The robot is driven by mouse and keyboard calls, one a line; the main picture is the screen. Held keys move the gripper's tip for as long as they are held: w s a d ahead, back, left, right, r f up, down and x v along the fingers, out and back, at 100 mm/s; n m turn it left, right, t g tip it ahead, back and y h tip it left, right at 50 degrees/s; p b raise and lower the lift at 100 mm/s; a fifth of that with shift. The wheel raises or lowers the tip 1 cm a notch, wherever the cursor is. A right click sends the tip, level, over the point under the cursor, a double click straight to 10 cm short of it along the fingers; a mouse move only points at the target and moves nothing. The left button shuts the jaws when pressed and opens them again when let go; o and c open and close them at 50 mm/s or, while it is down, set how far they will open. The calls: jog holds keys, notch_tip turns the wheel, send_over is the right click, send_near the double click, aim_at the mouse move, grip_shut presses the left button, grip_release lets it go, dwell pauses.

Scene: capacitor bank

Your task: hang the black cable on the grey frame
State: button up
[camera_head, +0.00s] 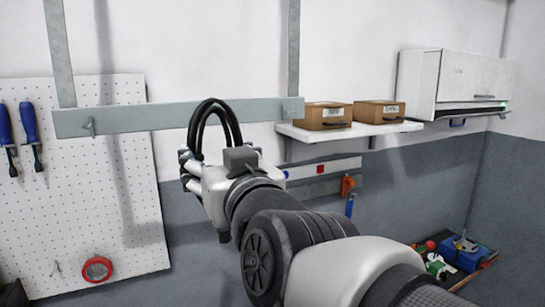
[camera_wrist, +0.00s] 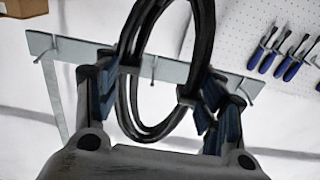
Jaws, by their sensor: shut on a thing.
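The black cable (camera_head: 212,108) is a coiled loop of several strands, standing up from my gripper (camera_head: 187,168) in the head view. My gripper is shut on the cable. In the wrist view the coil (camera_wrist: 205,40) rises between the two fingers of my gripper (camera_wrist: 165,80). The grey frame (camera_head: 150,117) has a horizontal bar on the wall with two uprights, and small hooks near its left and right ends. The bar also shows behind the coil in the wrist view (camera_wrist: 70,50). I cannot tell whether they touch.
A white pegboard (camera_head: 85,215) with blue screwdrivers (camera_head: 30,125) hangs at left. A white shelf (camera_head: 345,131) with two cardboard boxes (camera_head: 325,116) is at right of the bar. A white wall unit (camera_head: 460,80) hangs farther right. A tray of coloured items (camera_head: 455,260) lies low at right.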

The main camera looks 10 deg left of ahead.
jog(key=f+x, duration=0.1)
jog(key=x, duration=0.9)
jog(key=shift+w+f, duration=0.3)
jog(key=shift+f, duration=0.1)
dwell(0.5)
jog(key=shift+a+f, duration=0.1)
jog(key=shift+f, duration=0.05)
dwell(0.5)
jog(key=o, duration=1.1)
